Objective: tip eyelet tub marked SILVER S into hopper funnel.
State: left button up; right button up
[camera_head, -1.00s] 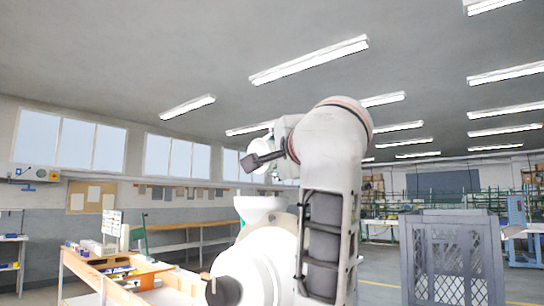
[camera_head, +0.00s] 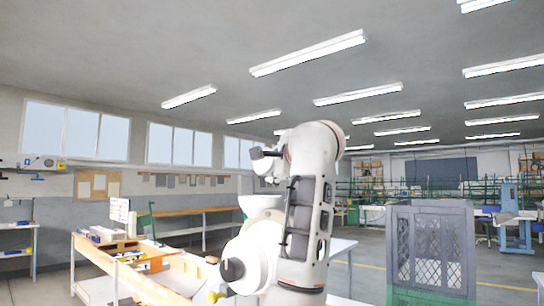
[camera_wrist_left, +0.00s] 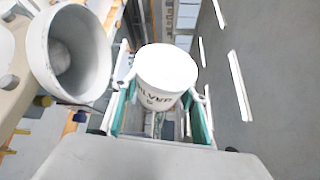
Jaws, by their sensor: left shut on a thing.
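The eyelet tub (camera_wrist_left: 165,72) is white and its dark lettering reads SILVER, with an S below, in the left wrist view. My left gripper (camera_wrist_left: 160,104) is shut on it, with a green-padded finger on each side. I cannot tell whether the tub is tilted. The hopper funnel (camera_wrist_left: 74,52), a wide white bowl with its mouth showing, is left of the tub in that view, with a gap between them. In the head view the white funnel (camera_head: 260,202) stands beside my left arm; the tub cannot be made out clearly there. My right gripper is not in view.
A wooden-edged workbench (camera_head: 118,262) with boxes and trays stands at the lower left. A grey mesh-sided cage (camera_head: 431,250) stands at the right. A wooden-topped bench (camera_head: 190,219) runs along the back wall. Open floor (camera_head: 365,265) shows between my arm and the cage.

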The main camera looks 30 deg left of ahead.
pick_arm(q)
jog(key=shift+w+f, duration=0.2)
jog(key=shift+f, duration=0.1)
jog(key=shift+w+a+f+m+g+p, duration=0.1)
jog(key=shift+f+m+g+p, duration=0.15)
jog(key=shift+m+p, duration=0.35)
jog(key=shift+w+f+m+g+h, duration=0.15)
jog(key=shift+m+g+h, duration=0.25)
jog(key=shift+m, duration=0.2)
jog(key=shift+f+m+g+p, duration=0.45)
jog(key=shift+m+p, duration=0.2)
jog(key=shift+m, duration=0.25)
jog(key=shift+f+m+g+h, duration=0.3)
jog(key=shift+f+m+g, duration=0.2)
jog(key=shift+m+g, duration=0.3)
jog(key=shift+f+m+g, duration=0.2)
jog(key=shift+m+g, duration=0.1)
jog(key=shift+m, duration=0.2)
jog(key=shift+s+f+m+g, duration=0.3)
jog(key=shift+s+m+g, duration=0.1)
jog(key=shift+m+g, duration=0.5)
jog(key=shift+s+a+f+m+g, duration=0.1)
jog(key=shift+s+f+m+g, duration=0.25)
jog(key=shift+m+g, duration=0.4)
jog(key=shift+m, duration=0.25)
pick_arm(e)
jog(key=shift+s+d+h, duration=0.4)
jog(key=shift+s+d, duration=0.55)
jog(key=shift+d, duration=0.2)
